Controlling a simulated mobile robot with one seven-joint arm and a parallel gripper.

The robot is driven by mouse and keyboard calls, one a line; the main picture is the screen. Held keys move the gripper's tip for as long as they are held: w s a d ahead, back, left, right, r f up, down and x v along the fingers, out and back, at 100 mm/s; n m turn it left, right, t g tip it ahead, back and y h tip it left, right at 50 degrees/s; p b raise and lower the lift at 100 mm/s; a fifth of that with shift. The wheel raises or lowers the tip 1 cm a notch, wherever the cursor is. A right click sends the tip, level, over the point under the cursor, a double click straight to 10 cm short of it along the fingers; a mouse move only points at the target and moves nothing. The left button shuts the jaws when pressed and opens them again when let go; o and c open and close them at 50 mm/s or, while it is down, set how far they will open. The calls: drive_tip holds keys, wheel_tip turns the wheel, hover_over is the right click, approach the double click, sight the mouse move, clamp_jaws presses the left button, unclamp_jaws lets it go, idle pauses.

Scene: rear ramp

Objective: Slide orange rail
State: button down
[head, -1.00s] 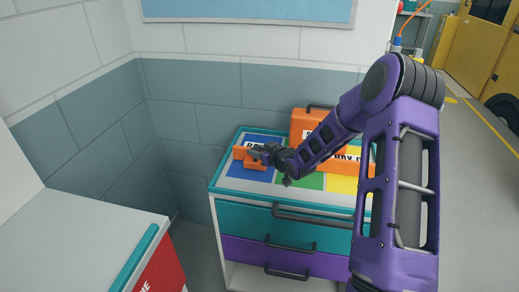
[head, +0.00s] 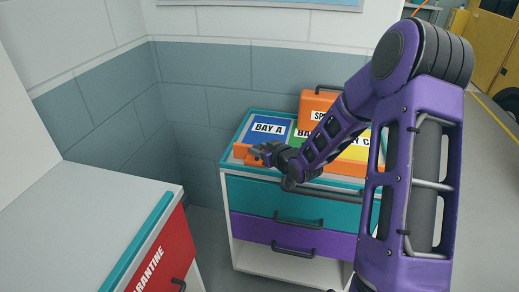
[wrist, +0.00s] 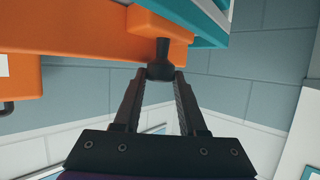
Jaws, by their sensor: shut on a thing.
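The orange rail (head: 240,151) lies across the top of the teal-edged cabinet, near its front edge. My arm hides its middle. It also shows large in the wrist view (wrist: 90,38), with an orange block and a dark knob (wrist: 163,50) on it. My gripper (head: 258,152) is at the rail's left part. In the wrist view my gripper (wrist: 162,78) has its two fingers closed around the knob's dark end. The other bay panels are partly hidden by my arm.
An orange case (head: 315,105) with a dark handle stands at the back of the cabinet top. A white cabinet (head: 90,215) with a red front is at the near left. Walls stand behind and left. Open floor lies on the right.

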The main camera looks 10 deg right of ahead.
drive_tip(key=c, duration=0.9)
unclamp_jaws()
drive_tip(key=shift+s+a+f, duration=0.1)
drive_tip(key=shift+s+f, duration=0.1)
drive_tip(key=o, duration=0.4)
drive_tip(key=shift+r, duration=0.15)
drive_tip(key=shift+o, duration=0.2)
drive_tip(key=p+v, duration=0.2)
drive_tip(key=v, duration=1.5)
drive_tip(key=shift+r, duration=0.15)
